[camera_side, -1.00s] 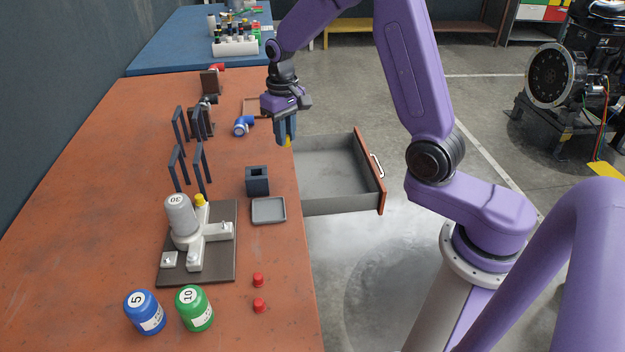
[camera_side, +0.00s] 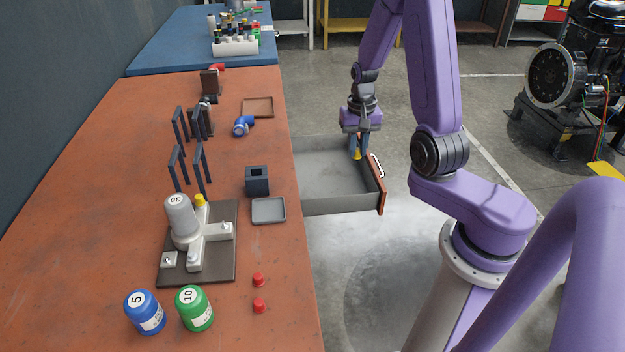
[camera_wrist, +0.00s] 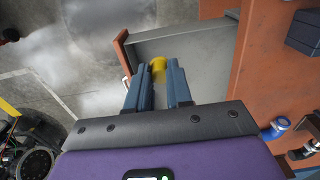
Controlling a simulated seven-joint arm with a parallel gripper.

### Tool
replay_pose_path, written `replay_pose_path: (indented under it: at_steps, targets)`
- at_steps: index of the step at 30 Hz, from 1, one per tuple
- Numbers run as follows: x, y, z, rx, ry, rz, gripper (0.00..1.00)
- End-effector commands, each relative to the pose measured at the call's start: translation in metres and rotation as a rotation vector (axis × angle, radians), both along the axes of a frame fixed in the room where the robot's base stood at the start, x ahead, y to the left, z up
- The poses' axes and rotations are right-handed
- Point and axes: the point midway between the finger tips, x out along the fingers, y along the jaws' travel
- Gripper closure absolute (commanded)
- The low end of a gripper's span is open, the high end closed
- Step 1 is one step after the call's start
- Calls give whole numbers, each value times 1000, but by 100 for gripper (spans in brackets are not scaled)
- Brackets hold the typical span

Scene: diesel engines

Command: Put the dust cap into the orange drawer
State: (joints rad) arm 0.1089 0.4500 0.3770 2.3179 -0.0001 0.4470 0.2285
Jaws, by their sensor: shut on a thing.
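My gripper (camera_side: 358,148) is above the open orange drawer (camera_side: 371,187), near its front panel and far side. It is shut on a yellow dust cap (camera_side: 357,155), which shows just below the fingertips. In the wrist view the dust cap (camera_wrist: 158,66) sits between the two blue fingers (camera_wrist: 158,84), with the grey drawer interior (camera_wrist: 195,50) beyond it. The drawer is pulled out from the orange bench and looks empty. I cannot tell the exact height of the cap above the drawer floor.
The orange bench (camera_side: 110,230) holds a pump-like assembly (camera_side: 190,235) with another yellow cap, two red caps (camera_side: 258,280), blue and green jars (camera_side: 194,308), a grey tray (camera_side: 268,210) and dark upright posts (camera_side: 180,125). The drawer's walls and handle (camera_side: 376,165) stand close to my gripper.

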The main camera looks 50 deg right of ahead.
Motion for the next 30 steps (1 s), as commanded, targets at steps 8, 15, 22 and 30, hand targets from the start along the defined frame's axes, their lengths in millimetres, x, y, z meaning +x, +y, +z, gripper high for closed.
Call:
replay_pose_path:
  at_steps: [8,15,22,30]
  targets:
    - [-1,1,-59,4,5,1,100]
    - [1,0,-82,1,1,1,100]
    - [25,-10,-96,-1,-1,3,100]
    - [66,-28,-116,-1,-1,2,100]
